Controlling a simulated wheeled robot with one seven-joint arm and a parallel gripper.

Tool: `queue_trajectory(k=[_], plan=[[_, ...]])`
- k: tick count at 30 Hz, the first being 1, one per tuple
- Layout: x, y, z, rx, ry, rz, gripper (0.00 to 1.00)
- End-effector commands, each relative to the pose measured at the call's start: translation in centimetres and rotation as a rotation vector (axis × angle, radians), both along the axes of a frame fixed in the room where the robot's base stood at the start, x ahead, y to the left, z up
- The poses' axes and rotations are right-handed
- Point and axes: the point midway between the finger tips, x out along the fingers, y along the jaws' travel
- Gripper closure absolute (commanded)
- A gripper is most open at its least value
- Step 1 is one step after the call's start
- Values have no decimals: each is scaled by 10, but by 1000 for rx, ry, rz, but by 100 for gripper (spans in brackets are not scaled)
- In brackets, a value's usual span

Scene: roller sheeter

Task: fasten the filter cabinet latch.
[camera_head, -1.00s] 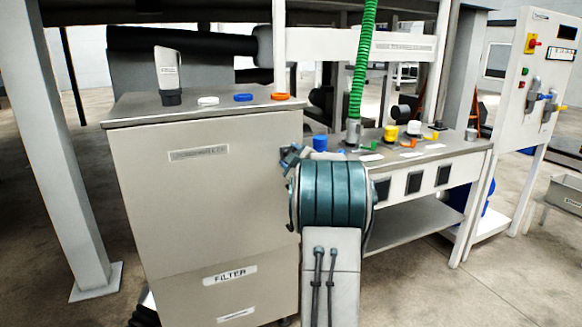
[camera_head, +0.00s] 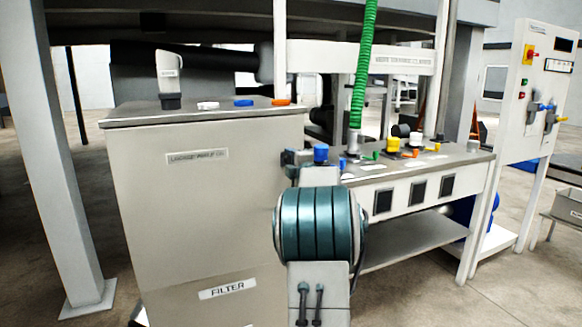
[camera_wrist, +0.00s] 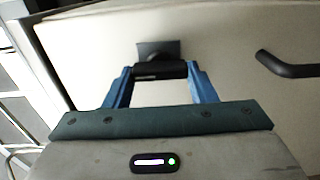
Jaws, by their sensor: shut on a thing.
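The filter cabinet (camera_head: 190,215) is a beige box with a grey top and a FILTER label, left of my arm in the head view. Its pale panel (camera_wrist: 230,35) fills much of the wrist view. The latch (camera_wrist: 158,49) shows there as a dark plate on the panel with a black, bar-shaped grip. My gripper (camera_wrist: 160,71) has its two blue fingers at the ends of this black grip and is shut on it. In the head view my own arm hides the fingertips and the latch. How far the latch is turned cannot be told.
A black bent handle (camera_wrist: 287,66) sticks out from the panel right of my gripper. A workbench (camera_head: 420,165) with coloured caps stands right of my arm. A green coiled hose (camera_head: 363,75) hangs above it. A grey post (camera_head: 50,150) stands at the left.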

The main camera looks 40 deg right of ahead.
Motion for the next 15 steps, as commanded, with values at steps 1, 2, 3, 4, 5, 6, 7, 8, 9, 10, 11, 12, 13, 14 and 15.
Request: queue_trajectory(k=[1, 2, 3, 4, 5, 6, 7, 8, 9, 10, 11, 12, 13, 14, 15], plan=[[0, -1, -1, -7, 3, -1, 72], [0, -1, -1, -9, 3, -1, 72], [0, -1, -1, -11, 5, -1, 72], [0, 0, -1, -13, 5, -1, 72], [0, 0, -1, -14, 5, -1, 72], [0, -1, -1, -15, 6, -1, 72], [0, 0, 0, -15, 6, -1, 72], [0, 0, 0, -15, 6, -1, 72], [0, 0, 0, -15, 6, -1, 72], [0, 0, 0, -15, 6, -1, 72], [0, 0, 0, -15, 6, -1, 72], [0, 0, 0, -15, 6, -1, 72], [0, 0, 0, -15, 6, -1, 72], [0, 0, 0, -15, 6, -1, 72], [0, 0, 0, -15, 6, -1, 44]])
